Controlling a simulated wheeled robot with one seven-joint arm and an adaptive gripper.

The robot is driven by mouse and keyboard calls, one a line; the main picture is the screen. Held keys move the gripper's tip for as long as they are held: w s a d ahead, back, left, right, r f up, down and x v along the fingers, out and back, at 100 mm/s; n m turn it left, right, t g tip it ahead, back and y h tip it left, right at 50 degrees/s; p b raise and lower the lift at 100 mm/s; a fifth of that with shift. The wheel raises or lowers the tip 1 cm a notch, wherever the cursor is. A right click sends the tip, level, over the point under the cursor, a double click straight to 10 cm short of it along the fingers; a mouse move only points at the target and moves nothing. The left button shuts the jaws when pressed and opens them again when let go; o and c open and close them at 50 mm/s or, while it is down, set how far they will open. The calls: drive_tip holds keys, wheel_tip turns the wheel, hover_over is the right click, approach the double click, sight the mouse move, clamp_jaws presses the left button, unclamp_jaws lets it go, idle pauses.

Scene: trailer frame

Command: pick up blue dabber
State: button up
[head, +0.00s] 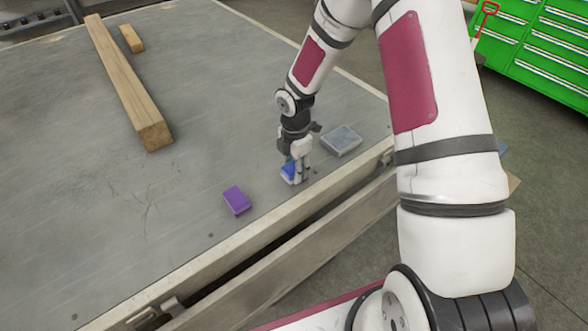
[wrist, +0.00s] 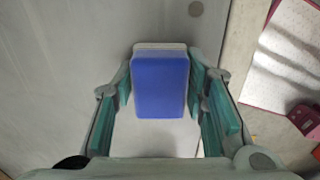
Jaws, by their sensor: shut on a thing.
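The blue dabber (wrist: 161,86) is a small block with a blue top and a pale lower layer. In the wrist view it sits between the two fingers of my gripper (wrist: 163,92), which are shut on its sides. In the head view the blue dabber (head: 287,170) shows at the lower end of my gripper (head: 294,172), partly hidden by the fingers. It is at or just above the grey table top (head: 200,115), near the front edge; I cannot tell whether it touches the table.
A purple block (head: 237,200) lies to the left of my gripper. A grey block (head: 341,140) lies close by on the right. A long wooden beam (head: 125,80) and a short wood piece (head: 131,39) lie farther back. A green drawer cabinet (head: 540,50) stands beyond the table.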

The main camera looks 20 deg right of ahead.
drive_tip(key=shift+r, duration=0.1)
wheel_tip(320, 180, up, 4)
drive_tip(key=shift+f, duration=0.25)
drive_tip(key=s+r, duration=0.1)
drive_tip(key=s, duration=1.5)
drive_tip(key=shift+d+r+p, duration=0.15)
drive_tip(key=shift+d+p, duration=0.25)
drive_tip(key=shift+p, duration=0.05)
